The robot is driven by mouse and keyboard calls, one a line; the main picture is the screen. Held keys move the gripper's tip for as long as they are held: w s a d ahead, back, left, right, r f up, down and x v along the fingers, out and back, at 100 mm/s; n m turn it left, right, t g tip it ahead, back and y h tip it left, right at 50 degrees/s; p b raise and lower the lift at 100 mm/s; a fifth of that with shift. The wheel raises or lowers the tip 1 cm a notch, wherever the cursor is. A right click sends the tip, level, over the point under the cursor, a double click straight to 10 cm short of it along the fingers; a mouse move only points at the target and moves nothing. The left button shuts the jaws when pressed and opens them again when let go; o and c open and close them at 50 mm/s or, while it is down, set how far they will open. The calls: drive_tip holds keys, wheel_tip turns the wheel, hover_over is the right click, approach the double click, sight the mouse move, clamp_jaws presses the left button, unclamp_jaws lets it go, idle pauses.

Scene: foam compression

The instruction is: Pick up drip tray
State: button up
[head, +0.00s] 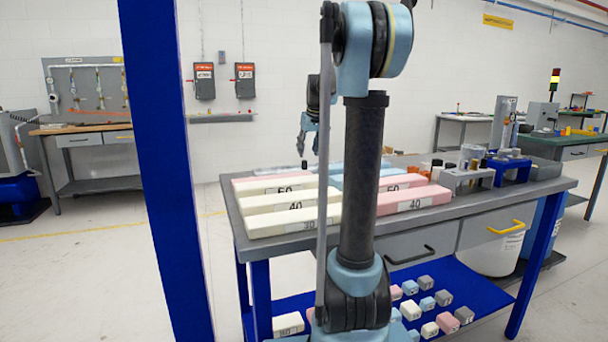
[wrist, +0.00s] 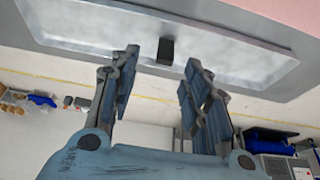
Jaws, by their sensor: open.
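The drip tray (wrist: 95,32) is a shallow, pale metallic pan with a raised rim, across the top of the wrist view. A small dark block (wrist: 166,51), like a handle, sits at its near edge. My gripper (wrist: 163,62) is open and empty, with one finger on either side of that block in the picture. I cannot tell whether the fingers touch anything. In the head view my gripper (head: 308,150) hangs above the table's far edge. A small dark knob (head: 304,164) shows below it. The tray's pan is mostly hidden there behind foam blocks.
The grey table (head: 505,198) carries white foam blocks (head: 290,221), pink ones (head: 425,198) and blue ones, partly behind my arm. A test fixture (head: 465,175) stands at the right. Small foam cubes (head: 428,331) lie on the blue lower shelf. A blue post (head: 160,150) stands left.

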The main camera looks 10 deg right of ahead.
sight(305, 161)
drive_tip(key=shift+a+x, duration=0.2)
drive_tip(key=shift+x, duration=1.2)
drive_tip(key=shift+a+x, duration=0.2)
drive_tip(key=shift+x, duration=1.25)
clamp_jaws()
